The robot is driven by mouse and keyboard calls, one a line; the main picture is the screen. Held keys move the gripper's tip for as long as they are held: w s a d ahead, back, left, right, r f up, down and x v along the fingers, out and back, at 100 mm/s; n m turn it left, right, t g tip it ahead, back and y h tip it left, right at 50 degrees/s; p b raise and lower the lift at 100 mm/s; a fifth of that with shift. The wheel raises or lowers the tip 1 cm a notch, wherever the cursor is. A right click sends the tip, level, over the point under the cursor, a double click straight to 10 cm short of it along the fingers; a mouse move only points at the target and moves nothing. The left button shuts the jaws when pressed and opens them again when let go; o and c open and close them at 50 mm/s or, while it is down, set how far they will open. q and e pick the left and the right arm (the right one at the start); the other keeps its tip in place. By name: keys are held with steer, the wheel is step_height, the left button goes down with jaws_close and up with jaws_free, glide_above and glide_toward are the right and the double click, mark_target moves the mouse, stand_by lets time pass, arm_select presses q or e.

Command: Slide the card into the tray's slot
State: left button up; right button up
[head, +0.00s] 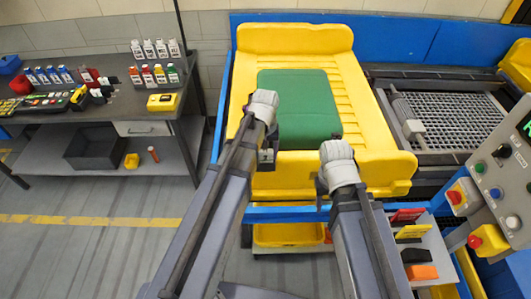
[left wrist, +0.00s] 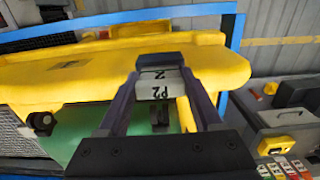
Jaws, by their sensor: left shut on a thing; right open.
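My left gripper (head: 267,158) is over the left front part of the large yellow tray (head: 377,165) with a green pad (head: 300,105). The yellow tray (left wrist: 90,75) lies beyond the card there. I cannot make out the slot, nor whether the card touches the tray. My right gripper (head: 322,188) is open near the tray's front edge.
A side table (head: 140,128) with bottles and small items stands at the left. A control panel (head: 490,175) with buttons is at the right, beside a holder with coloured pieces (head: 412,228). A metal mesh bed (head: 450,120) lies right of the tray.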

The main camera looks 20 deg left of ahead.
arm_select(q)
steer(key=shift+f+b, duration=0.5)
steer(key=shift+f, duration=0.05)
steer(key=o, duration=1.4)
steer(key=shift+r, duration=0.1)
step_height(320, 180, up, 8)
steer(key=p, duration=0.8)
steer(key=shift+s+d+f, duration=0.15)
steer(key=shift+s+f, duration=0.05)
steer(key=shift+f, duration=0.2)
steer(key=s+d+f+m+b, duration=0.2)
steer(key=s+d+f+b, duration=0.1)
steer(key=s+f+b, duration=0.1)
steer(key=s+d+f+m+b, duration=0.2)
steer(key=s+d+f+b, duration=0.1)
steer(key=s+f+b, duration=0.2)
steer(key=s+d+f+m+y+b, duration=0.1)
steer(key=s+d+f+m+b, duration=0.2)
steer(key=s+d+f+b, duration=0.1)
steer(key=shift+s+f+b, duration=0.35)
steer(key=shift+f+b, duration=0.05)
steer(key=shift+b, duration=0.35)
